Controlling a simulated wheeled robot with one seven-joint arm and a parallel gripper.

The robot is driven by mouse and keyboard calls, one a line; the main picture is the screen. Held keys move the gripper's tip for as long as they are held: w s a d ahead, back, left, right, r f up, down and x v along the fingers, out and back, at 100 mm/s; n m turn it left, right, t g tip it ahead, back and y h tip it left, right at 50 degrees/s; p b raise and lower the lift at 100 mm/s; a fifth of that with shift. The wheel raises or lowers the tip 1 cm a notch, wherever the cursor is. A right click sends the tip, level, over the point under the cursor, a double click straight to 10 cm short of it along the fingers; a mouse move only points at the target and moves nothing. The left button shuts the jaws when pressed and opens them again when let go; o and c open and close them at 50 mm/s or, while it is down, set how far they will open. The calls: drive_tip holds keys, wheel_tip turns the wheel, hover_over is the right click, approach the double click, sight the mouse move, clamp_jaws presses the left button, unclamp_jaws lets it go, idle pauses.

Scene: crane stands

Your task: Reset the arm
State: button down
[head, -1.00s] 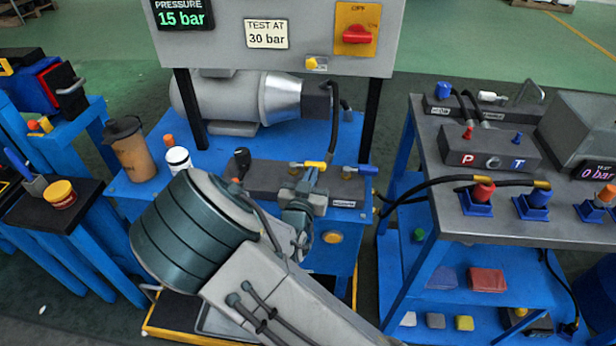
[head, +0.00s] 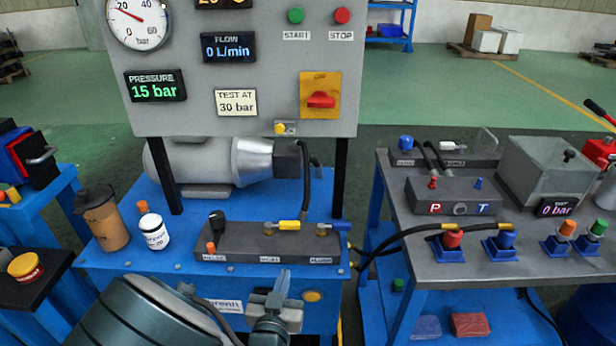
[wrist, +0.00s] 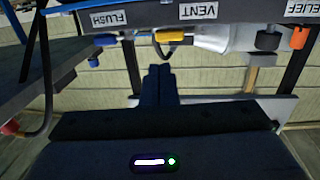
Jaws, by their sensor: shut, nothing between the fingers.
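My gripper (wrist: 159,75) shows in the wrist view with its two dark fingers together and nothing between them. In the head view my arm is at the bottom, in front of the blue pump bench (head: 340,268), partly cut off by the frame edge. The valve block (head: 240,240) carries a yellow handle (head: 283,225) and a blue handle (head: 333,226); both also show in the wrist view, as yellow (wrist: 175,37) and blue (wrist: 106,40).
A brown jug (head: 105,225) and a white bottle (head: 154,231) stand at the bench's left. A second bench (head: 450,268) with hoses is on the right.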

drive_tip(key=w+d+r+g+y+p, duration=0.1)
drive_tip(key=d+r+g+y+p, duration=0.1)
drive_tip(key=d+r+g+p, duration=0.35)
drive_tip(key=d+r+g+y+p, duration=0.2)
drive_tip(key=r+g+p, duration=0.35)
drive_tip(key=r, duration=0.35)
drive_tip(key=s+d+r+g+h+p, duration=0.2)
drive_tip(key=s+d+r+p, duration=0.3)
drive_tip(key=s+d+r, duration=0.7)
drive_tip(key=d+r+g, duration=0.1)
drive_tip(key=d+r, duration=0.1)
drive_tip(key=d, duration=0.2)
drive_tip(key=shift+s+r+n+g+h, duration=0.25)
drive_tip(key=shift+n+g+h, duration=0.15)
drive_tip(key=shift+a, duration=0.1)
